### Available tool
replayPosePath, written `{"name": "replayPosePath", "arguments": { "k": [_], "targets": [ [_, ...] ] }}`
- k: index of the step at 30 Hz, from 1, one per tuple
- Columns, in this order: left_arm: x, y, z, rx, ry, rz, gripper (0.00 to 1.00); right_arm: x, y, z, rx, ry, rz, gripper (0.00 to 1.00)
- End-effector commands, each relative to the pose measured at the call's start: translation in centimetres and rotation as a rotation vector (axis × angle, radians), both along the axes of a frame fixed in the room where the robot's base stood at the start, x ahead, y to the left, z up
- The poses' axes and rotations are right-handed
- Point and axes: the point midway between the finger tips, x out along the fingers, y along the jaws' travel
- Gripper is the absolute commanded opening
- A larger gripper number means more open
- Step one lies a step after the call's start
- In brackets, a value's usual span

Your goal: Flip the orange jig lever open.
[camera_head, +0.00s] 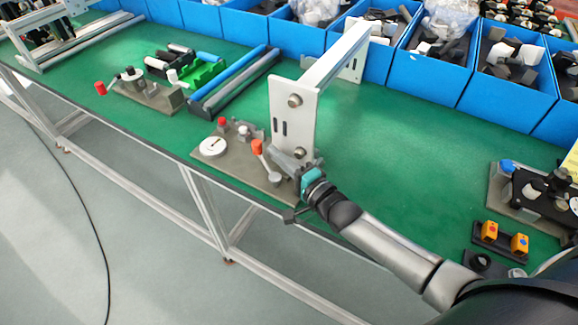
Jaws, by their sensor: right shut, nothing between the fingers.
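A jig on a grey-brown base plate (236,172) sits near the front edge of the green table. It carries a lever with an orange cap (257,147), its pale arm slanting down to the right. My right gripper (276,155) is shut and empty, low over the right part of the plate, just right of the lever. I cannot tell whether it touches the lever. My left gripper is not in view.
A white bracket frame (294,108) stands directly behind my right gripper. A second jig (147,95) with a red-orange knob is to the left. Blue bins (433,75) line the back.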

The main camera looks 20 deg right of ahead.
Motion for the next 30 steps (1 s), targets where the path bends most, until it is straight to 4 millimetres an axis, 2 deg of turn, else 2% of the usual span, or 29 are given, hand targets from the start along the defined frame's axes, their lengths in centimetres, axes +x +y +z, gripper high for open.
{"name": "replayPosePath", "arguments": {
  "k": [7, 30],
  "targets": [
    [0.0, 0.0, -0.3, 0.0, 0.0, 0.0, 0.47, 1.4, 0.5, 0.0, 0.0, 0.001, 0.0, 0.0],
    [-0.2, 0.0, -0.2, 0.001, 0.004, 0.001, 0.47, 1.6, 0.9, 0.0, 0.0, 0.0, 0.001, 0.0]
  ]
}}
